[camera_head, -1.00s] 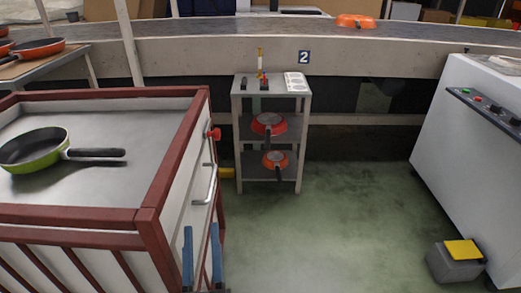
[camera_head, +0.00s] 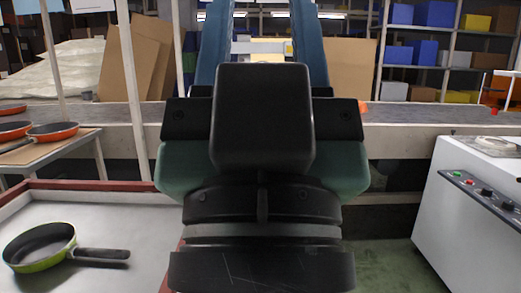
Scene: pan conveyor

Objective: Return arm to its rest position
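My gripper (camera_head: 260,20) fills the middle of the head view, close to the camera. Its dark body and wrist (camera_head: 262,120) stand upright in the picture, and its two blue fingers point up and away. The fingers are wide apart with only background showing between them, so it is open and empty. The fingertips run to the top edge of the frame.
A green pan (camera_head: 42,262) with a black handle lies on the red-edged cart (camera_head: 100,186) at lower left. Orange pans (camera_head: 52,131) sit on a side table. A white machine (camera_head: 470,215) stands at right. The conveyor (camera_head: 420,114) crosses behind; my arm hides its middle.

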